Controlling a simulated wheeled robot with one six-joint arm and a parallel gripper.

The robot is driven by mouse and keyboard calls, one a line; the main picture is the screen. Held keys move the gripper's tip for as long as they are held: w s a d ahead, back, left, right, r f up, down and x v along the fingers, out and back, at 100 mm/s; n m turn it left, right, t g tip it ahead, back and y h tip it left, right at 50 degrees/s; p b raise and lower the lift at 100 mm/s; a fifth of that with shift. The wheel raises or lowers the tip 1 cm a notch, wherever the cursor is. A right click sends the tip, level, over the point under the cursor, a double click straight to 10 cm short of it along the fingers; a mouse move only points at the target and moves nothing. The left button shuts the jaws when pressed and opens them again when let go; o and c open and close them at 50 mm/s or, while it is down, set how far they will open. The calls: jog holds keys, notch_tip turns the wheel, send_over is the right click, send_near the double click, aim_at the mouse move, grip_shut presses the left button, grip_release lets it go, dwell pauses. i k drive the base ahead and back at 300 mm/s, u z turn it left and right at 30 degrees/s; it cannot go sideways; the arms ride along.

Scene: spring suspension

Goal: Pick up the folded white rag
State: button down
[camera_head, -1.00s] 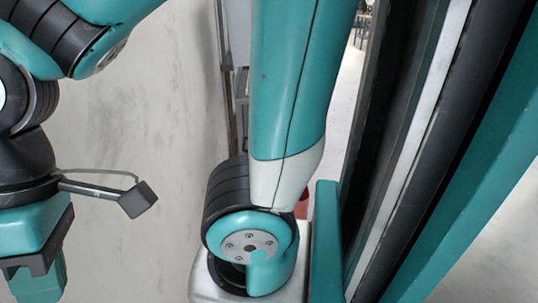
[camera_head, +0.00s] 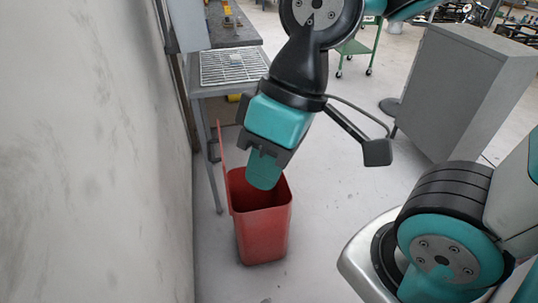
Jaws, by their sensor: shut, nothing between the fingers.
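No folded white rag shows in the head view. My gripper (camera_head: 264,182) points down in the middle of the picture, its teal fingers together with nothing seen between them. The fingertips overlap the open top of a red bin (camera_head: 263,238). I cannot tell whether they are above the opening or dip inside it. The bin's inside is mostly hidden by its wall and my gripper.
The bin's raised red lid (camera_head: 222,150) stands at its left, close to a pale wall (camera_head: 90,150). Behind it is a bench with a wire rack (camera_head: 232,66). A grey cabinet (camera_head: 460,90) stands right. Floor between bin and cabinet is clear.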

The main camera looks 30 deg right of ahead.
aim_at(234, 59)
jog(key=z, duration=0.1)
jog(key=i, duration=1)
jog(key=z, duration=0.05)
